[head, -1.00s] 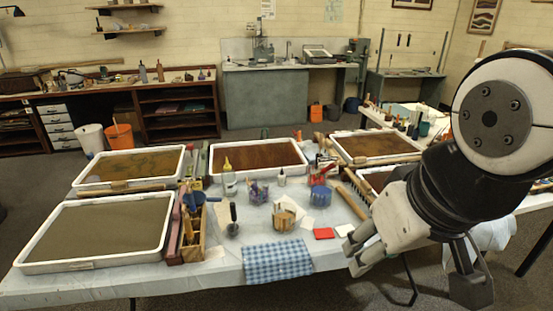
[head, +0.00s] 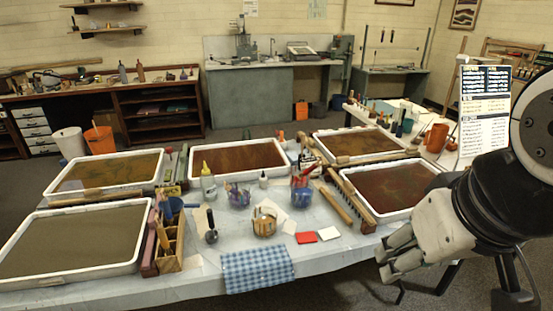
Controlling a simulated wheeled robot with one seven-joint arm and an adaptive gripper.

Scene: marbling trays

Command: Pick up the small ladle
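My gripper (head: 452,285) is at the lower right, off the table's front right side and well to the right of the ladle. Its fingers look spread apart, with nothing seen between them.
White-rimmed trays (head: 70,287) line the left and back of the table. A blue checked cloth (head: 257,270) hangs at the front edge. A red card (head: 306,238), a rake-like wooden comb (head: 349,199) and a squeeze bottle (head: 208,182) are nearby. A sign board (head: 484,110) stands at right.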

